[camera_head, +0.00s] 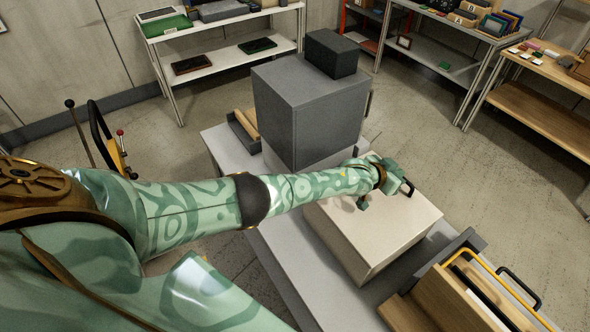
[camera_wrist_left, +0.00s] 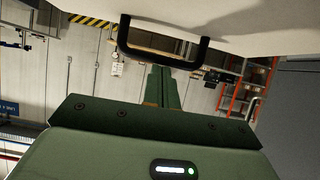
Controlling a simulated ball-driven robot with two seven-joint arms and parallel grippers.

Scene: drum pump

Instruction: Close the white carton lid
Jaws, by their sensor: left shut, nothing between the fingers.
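The white carton (camera_head: 372,262) stands on the grey table right of the middle in the head view. Its pale top (camera_head: 395,225) looks flat and covers the box; whether a gap remains under the lid I cannot tell. A black handle (camera_head: 407,187) shows at the far right edge; in the left wrist view the black handle (camera_wrist_left: 160,62) hangs from a white surface. My left gripper (camera_head: 394,180) is over the carton's far part, beside the handle. Its shut, empty fingers (camera_wrist_left: 162,85) reach toward the handle; contact is unclear. My right gripper is not in view.
A grey cabinet (camera_head: 310,115) with a dark box (camera_head: 332,54) on top stands behind my left arm. A wooden crate (camera_head: 440,300) with yellow and black handles sits at the front right. Open floor lies beyond the grey table (camera_head: 232,152).

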